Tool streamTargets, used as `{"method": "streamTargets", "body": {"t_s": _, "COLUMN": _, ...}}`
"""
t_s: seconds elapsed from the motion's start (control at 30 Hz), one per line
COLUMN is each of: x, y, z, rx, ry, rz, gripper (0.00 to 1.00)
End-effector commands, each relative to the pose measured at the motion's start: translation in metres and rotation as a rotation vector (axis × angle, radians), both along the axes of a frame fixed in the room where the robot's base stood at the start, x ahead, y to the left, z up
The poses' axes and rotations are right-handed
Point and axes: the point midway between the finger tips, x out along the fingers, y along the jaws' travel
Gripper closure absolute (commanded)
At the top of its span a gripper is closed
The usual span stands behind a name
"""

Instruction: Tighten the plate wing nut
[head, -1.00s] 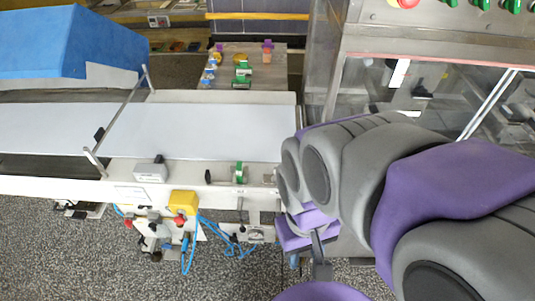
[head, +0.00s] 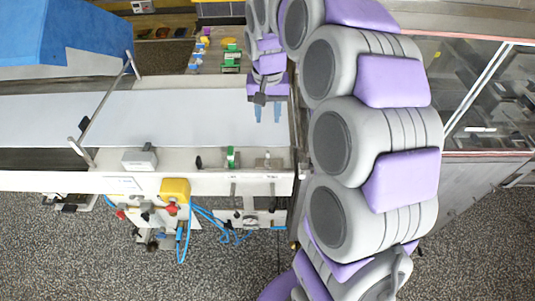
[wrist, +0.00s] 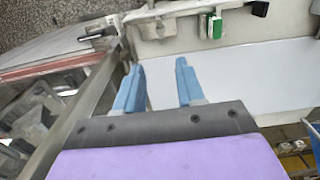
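A small metal plate with a fitting on it (head: 268,161) sits on the conveyor's near side rail, right of a green-handled clamp (head: 231,157). It also shows at the top of the wrist view (wrist: 152,14), left of the green clamp (wrist: 214,26). The wing nut itself is too small to make out for certain. My gripper (head: 267,114) is over the right end of the white belt, apart from the plate. In the wrist view its two blue fingers (wrist: 159,68) are spread, with nothing between them.
The white belt (head: 180,115) is clear. A glass-sided steel machine (head: 485,100) stands on the right, close to my arm. A blue hood (head: 85,35) covers the far left. A yellow box (head: 175,190) with blue hoses hangs below the rail. A board with several coloured parts (head: 230,60) lies behind the belt.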

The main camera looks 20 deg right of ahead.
Motion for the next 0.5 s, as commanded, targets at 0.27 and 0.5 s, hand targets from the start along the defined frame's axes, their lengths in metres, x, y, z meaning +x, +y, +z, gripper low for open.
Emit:
{"method": "streamTargets", "body": {"t_s": 0.27, "x": 0.005, "y": -0.002, "z": -0.021, "rx": -0.001, "ry": -0.002, "rz": -0.01, "gripper": 0.62}}
{"method": "streamTargets", "body": {"t_s": 0.5, "x": 0.004, "y": -0.002, "z": -0.068, "rx": -0.001, "ry": 0.003, "rz": -0.009, "gripper": 0.62}}
